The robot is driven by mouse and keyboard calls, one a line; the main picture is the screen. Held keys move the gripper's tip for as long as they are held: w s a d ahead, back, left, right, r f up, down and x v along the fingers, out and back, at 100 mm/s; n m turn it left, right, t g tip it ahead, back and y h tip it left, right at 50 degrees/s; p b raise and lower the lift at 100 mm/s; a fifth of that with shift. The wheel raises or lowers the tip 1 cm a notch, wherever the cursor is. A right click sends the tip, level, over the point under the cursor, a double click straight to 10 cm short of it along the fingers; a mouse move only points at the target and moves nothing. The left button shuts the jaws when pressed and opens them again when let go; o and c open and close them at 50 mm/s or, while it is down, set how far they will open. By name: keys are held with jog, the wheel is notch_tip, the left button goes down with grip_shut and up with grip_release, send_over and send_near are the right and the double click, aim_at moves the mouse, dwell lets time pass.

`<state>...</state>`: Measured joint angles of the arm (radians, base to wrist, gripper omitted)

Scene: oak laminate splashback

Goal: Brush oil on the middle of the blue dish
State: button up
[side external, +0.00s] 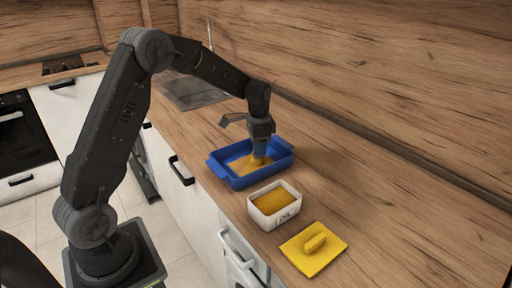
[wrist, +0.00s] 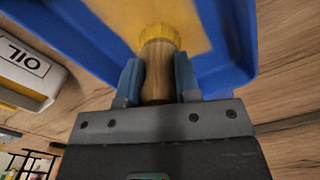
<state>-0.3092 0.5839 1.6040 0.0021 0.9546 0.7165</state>
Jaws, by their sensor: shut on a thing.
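The blue dish (side external: 233,181) stands on the wooden counter, with a yellowish oil patch (side external: 240,166) on its floor. It also fills the top of the wrist view (wrist: 225,70). My gripper (side external: 260,150) is over the dish, shut on the wooden handle of a brush (wrist: 157,70). The brush's yellow head (side external: 258,161) points down at the dish floor and appears to touch the oil patch. In the wrist view my gripper (wrist: 158,85) has one finger on each side of the handle. A white oil box (side external: 289,211), filled with yellow oil, stands beside the dish.
A yellow lid (side external: 326,259) with a raised handle lies on the counter near the oil box. A sink (side external: 195,92) is behind the dish to the left. The counter (side external: 400,190) to the right is clear, up to the wooden splashback.

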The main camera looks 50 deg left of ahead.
jog(key=shift+w, duration=0.1)
jog(key=shift+w, duration=0.95)
jog(key=shift+w, duration=0.15)
jog(key=shift+w, duration=0.9)
jog(key=shift+f, duration=0.1)
notch_tip(320, 180, up, 8)
jog(key=shift+f, duration=0.15)
dwell(0.4)
dwell(0.4)
